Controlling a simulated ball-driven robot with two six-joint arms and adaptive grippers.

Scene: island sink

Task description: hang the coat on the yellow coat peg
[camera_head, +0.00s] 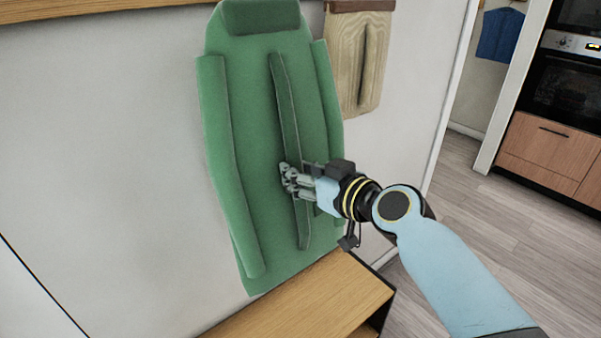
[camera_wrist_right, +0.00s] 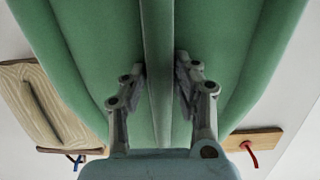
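The green coat (camera_head: 238,130) is a large flat shape in front of the wall, with a dark collar at its top and a raised strip (camera_head: 285,110) down its middle. It fills much of the right wrist view (camera_wrist_right: 90,40). My right gripper (camera_head: 287,180) is at the lower half of this strip. In the right wrist view its fingertips (camera_wrist_right: 160,68) close on both sides of the strip and appear to pinch it. The yellow peg does not show. Whether the coat hangs on anything behind its collar is hidden. My left gripper is not in view.
A wooden rail (camera_head: 60,10) runs along the wall's top. A beige coat (camera_head: 358,60) hangs to the right. A red peg (camera_wrist_right: 248,152) and a blue peg (camera_wrist_right: 76,161) show in the wrist view. A wooden bench (camera_head: 320,300) stands below. Open floor (camera_head: 480,220) lies right.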

